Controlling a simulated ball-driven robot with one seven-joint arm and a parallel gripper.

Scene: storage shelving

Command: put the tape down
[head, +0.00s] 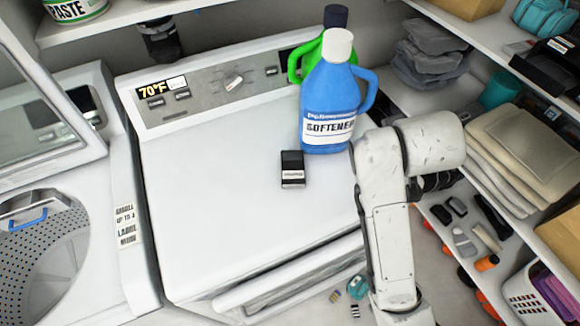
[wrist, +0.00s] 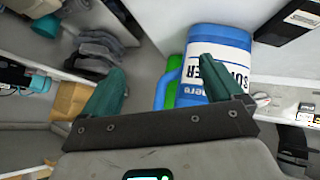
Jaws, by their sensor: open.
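A small black and silver block with a white label (head: 292,170) lies on the white machine top (head: 230,215), left of and in front of the blue softener bottle (head: 327,105); I cannot tell whether it is the tape. A black labelled item (wrist: 290,22) at the top right of the wrist view looks like the same block. My gripper (wrist: 160,66) is open, its teal fingers apart with nothing held between them. The softener bottle (wrist: 222,58) shows beyond the fingers. In the head view my arm hides the gripper. No tape can be clearly recognised.
A green bottle (head: 309,58) stands behind the softener. Shelves at the right hold folded cloths (head: 520,140), a teal cylinder (head: 500,90) and small items. A blue item (head: 357,287) lies on the floor. The machine's front left top is clear.

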